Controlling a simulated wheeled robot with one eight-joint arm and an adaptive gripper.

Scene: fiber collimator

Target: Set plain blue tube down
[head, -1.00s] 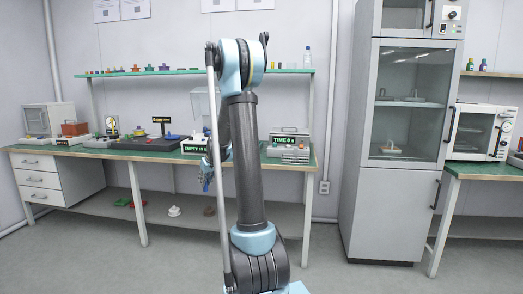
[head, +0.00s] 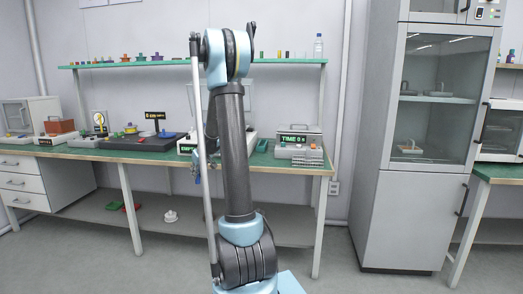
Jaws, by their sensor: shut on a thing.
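The tube's lower end and tilt cannot be made out.
The green-topped bench (head: 100,153) carries a dark board (head: 135,143), a grey device with a TIME display (head: 298,140), and a partly hidden box labelled EMPTY (head: 187,148). A shelf (head: 130,64) holds small parts. A tall cabinet (head: 415,220) stands right. Floor ahead is clear.

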